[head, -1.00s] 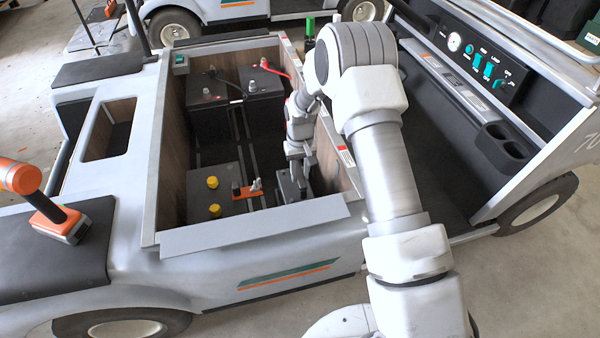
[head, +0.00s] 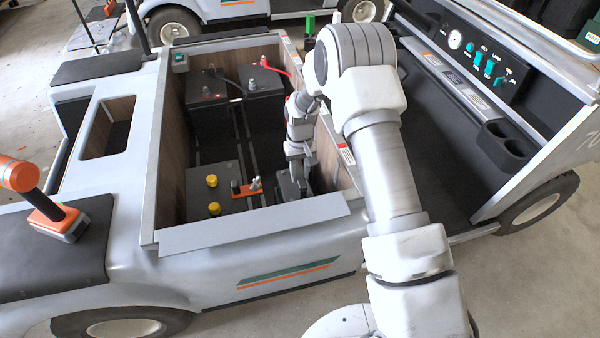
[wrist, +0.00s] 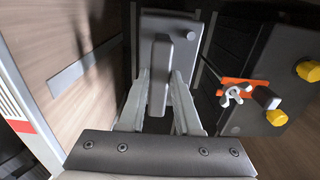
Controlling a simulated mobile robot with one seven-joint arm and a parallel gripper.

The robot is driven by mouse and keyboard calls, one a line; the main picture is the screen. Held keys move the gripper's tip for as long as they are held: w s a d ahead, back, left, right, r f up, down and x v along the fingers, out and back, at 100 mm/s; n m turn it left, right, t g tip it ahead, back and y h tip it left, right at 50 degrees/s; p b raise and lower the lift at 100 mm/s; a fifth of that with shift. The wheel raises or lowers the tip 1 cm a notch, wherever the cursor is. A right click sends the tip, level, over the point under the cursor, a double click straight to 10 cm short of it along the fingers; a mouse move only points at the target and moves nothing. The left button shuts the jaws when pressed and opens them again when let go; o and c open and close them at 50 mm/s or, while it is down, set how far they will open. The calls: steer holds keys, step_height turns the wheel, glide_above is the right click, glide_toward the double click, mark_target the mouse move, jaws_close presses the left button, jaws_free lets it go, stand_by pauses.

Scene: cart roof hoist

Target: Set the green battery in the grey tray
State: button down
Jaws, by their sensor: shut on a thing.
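My gripper (head: 297,163) reaches down into the cart's open bay at its right side. In the wrist view my gripper (wrist: 160,82) has its two fingers on either side of a bar-shaped handle on a dark grey block (wrist: 184,24). The fingers are shut on this handle. The block (head: 289,187) shows partly in the head view, low in the bay beside the right wall. I see no green on it, and its underside is hidden. I cannot make out a clearly green battery or a separate grey tray.
A dark battery with yellow caps (head: 228,203) stands left of the block, with an orange clamp (head: 247,187) at its edge. Black batteries (head: 207,112) with cables stand at the back. Bay walls (head: 170,150) enclose the space.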

steer(key=shift+w+f+b, duration=0.1)
steer(key=shift+f+b, duration=0.55)
steer(key=shift+f, duration=0.2)
stand_by(0.3)
steer(key=c, duration=0.7)
jaws_free()
steer(key=shift+o, duration=1.5)
steer(key=shift+s+f, duration=0.2)
steer(key=shift+w+r, duration=0.1)
steer(key=shift+r, duration=0.05)
steer(key=shift+r+p, duration=2.5)
steer(key=shift+r, duration=1.5)
